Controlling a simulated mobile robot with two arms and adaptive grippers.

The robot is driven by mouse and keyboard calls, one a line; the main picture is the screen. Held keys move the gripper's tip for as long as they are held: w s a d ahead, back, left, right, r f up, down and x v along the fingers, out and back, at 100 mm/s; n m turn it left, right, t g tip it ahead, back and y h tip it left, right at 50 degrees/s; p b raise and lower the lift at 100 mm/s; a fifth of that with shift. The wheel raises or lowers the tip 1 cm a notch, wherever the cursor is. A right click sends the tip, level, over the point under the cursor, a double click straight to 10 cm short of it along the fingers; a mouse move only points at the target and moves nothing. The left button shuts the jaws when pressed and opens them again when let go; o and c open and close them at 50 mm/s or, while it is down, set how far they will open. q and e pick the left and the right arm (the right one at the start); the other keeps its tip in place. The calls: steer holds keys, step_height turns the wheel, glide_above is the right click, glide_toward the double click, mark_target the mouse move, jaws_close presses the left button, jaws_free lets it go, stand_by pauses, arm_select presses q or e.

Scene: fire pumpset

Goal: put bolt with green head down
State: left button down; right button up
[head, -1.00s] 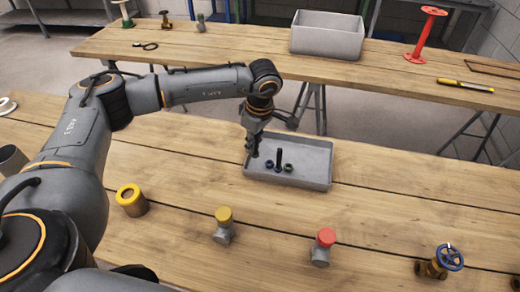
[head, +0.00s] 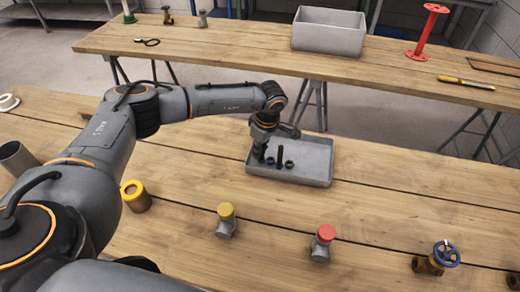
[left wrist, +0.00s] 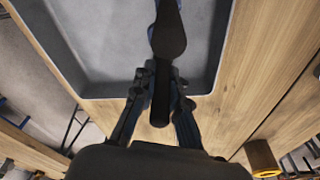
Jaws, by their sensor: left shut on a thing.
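My left gripper (head: 259,153) points down over the left part of a grey metal tray (head: 318,178) on the near bench. My right gripper is not in view.
A yellow-topped ring (head: 134,197), a yellow-capped fitting (head: 226,220), a red-capped fitting (head: 322,243) and a blue-wheeled valve (head: 439,257) stand nearer me. The tray's right half is clear. A grey bin (head: 328,33) stands on the far bench.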

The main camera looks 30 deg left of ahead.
arm_select(q)
steer(key=c, duration=1.8)
jaws_free()
steer(key=shift+f, duration=0.15)
steer(key=o, duration=0.4)
steer(key=shift+o, duration=0.2)
steer(key=shift+r+p, duration=0.3)
steer(key=shift+r, duration=0.45)
step_height(320, 180, up, 11)
steer(key=d+b, duration=0.1)
steer(key=b, duration=0.1)
steer(key=shift+s+d, duration=0.15)
steer(key=shift+d, duration=0.25)
steer(key=shift+f, duration=0.1)
